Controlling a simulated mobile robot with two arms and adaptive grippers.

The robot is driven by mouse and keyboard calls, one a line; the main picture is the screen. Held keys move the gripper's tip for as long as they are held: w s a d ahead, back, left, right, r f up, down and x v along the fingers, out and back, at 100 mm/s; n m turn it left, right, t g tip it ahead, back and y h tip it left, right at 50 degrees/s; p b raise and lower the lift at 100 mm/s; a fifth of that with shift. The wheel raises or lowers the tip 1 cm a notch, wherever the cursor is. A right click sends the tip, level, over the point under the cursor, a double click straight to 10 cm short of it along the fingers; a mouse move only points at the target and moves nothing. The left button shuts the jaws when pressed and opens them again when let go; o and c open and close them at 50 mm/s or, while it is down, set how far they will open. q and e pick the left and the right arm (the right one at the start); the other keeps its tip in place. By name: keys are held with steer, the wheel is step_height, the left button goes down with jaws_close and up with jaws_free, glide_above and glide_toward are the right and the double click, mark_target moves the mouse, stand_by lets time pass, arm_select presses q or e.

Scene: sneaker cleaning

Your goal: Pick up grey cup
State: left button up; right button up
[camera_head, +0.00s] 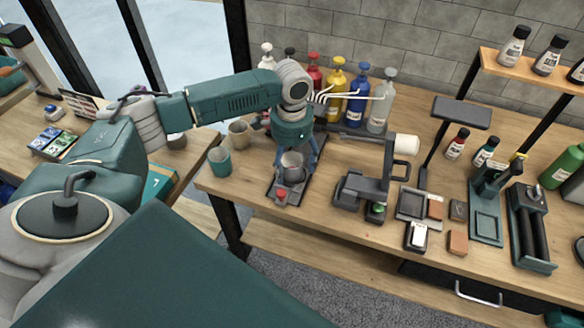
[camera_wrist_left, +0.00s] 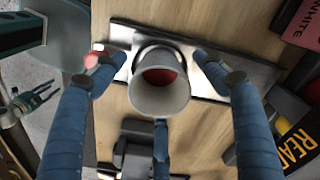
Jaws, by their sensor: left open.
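The grey cup (camera_head: 292,163) stands on a dark, narrow base (camera_head: 304,181) near the table's front edge. In the left wrist view the cup (camera_wrist_left: 145,98) shows its open mouth, with something red inside. My left gripper (camera_head: 296,158) comes down over it from above. In the left wrist view my left gripper (camera_wrist_left: 160,58) has its blue fingers spread on both sides of the cup. I see gaps between the fingertips and the cup. In the head view the fingers partly hide the cup. My right gripper is not in view.
A teal cup (camera_head: 219,161) and a beige cup (camera_head: 239,134) stand just left. Several pump bottles, including a yellow one (camera_head: 336,90), stand close behind. A dark device with a white roller (camera_head: 406,144) is to the right. A red knob (camera_head: 281,192) is at the base's front end.

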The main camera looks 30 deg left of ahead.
arm_select(q)
steer(key=c, duration=1.4)
steer(key=shift+r, duration=0.1)
